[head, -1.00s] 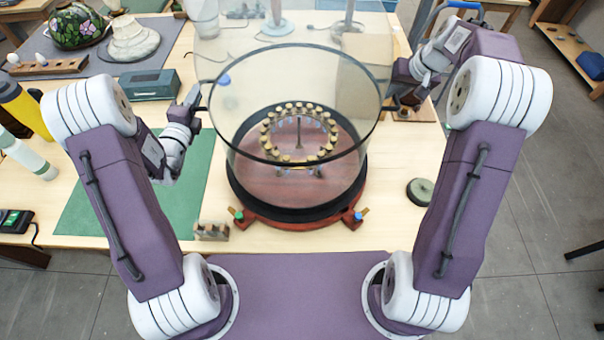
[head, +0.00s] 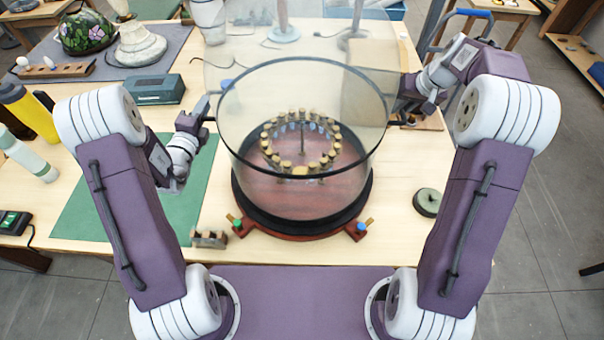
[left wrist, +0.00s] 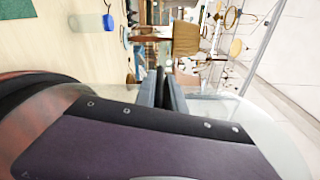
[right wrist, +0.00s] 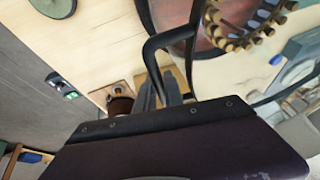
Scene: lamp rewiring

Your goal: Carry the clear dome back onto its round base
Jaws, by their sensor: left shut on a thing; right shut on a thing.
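The clear dome (head: 240,125), with a dark rim, is upright between my grippers, over the round red-brown base (head: 300,236) with its black ring. Whether its lower edge touches the base cannot be told. My left gripper (head: 204,108) is shut at the dome's left side; its grip is mostly hidden. In the left wrist view its fingers (left wrist: 161,90) are together. My right gripper (head: 397,112) is shut at the right side. In the right wrist view its fingers (right wrist: 158,90) close on a black bent handle (right wrist: 150,48). A ring of brass-coloured pegs (head: 300,142) shows through the clear wall.
A small notched block (head: 209,239) stands left of the base on the table, by the green mat (head: 105,215). A round dark green disc (head: 427,202) lies at right. A grey-green box (head: 155,87) and bottles (head: 28,150) are at left. Lamp stands are behind.

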